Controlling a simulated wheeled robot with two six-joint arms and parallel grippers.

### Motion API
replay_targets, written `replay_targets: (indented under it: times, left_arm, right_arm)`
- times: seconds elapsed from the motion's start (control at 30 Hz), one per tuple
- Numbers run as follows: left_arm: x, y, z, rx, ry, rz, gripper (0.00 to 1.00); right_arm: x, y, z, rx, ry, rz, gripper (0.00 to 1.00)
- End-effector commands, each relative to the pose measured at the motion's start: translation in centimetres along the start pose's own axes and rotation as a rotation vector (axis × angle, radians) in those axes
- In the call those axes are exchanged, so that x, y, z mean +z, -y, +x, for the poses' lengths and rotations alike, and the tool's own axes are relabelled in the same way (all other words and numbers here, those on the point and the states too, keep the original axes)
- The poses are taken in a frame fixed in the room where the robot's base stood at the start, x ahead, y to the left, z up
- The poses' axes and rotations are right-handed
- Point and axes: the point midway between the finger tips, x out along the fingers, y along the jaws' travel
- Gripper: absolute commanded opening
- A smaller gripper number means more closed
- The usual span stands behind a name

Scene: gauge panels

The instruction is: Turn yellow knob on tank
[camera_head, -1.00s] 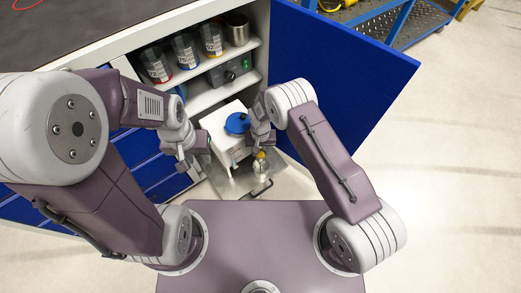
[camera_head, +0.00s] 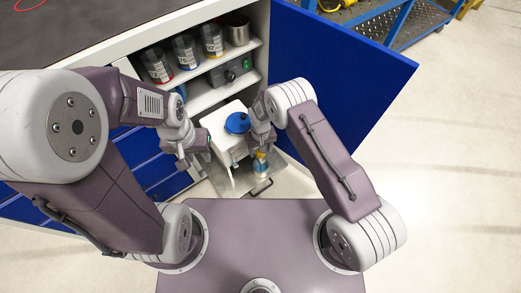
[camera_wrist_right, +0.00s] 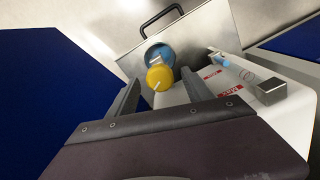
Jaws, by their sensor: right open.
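The white tank (camera_head: 222,128) with a blue lid (camera_head: 237,122) stands in the open cabinet. My right gripper (camera_wrist_right: 161,82) is open, one finger on each side of the knob; contact is not clear. My left gripper (camera_head: 196,154) is at the tank's left side; its fingers are too small to read.
A metal tray (camera_head: 232,187) with a black handle lies under the tank. Shelves above hold several jars (camera_head: 185,50) and a grey box (camera_head: 230,72). The blue cabinet door (camera_head: 345,75) stands open to the right. Red-marked labels (camera_wrist_right: 228,92) are on the tank.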

Motion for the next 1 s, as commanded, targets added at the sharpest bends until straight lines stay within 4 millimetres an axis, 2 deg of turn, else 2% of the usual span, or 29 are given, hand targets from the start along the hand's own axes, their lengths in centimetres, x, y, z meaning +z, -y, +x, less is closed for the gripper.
replay_targets:
  times: [0.2,0.4,1.0]
  left_arm:
    - [-0.3,-0.1,-2.6,0.000,0.000,0.000,0.36]
    - [-0.4,-0.1,-3.6,0.000,0.000,0.000,0.36]
    - [-0.4,-0.1,-3.6,0.000,0.000,0.000,0.36]
  right_arm:
    - [-0.1,0.0,-5.3,0.000,-0.002,0.000,0.59]
    - [-0.1,0.0,-8.3,0.000,-0.001,-0.001,0.59]
    - [0.0,0.0,-8.6,0.000,0.000,0.000,0.59]
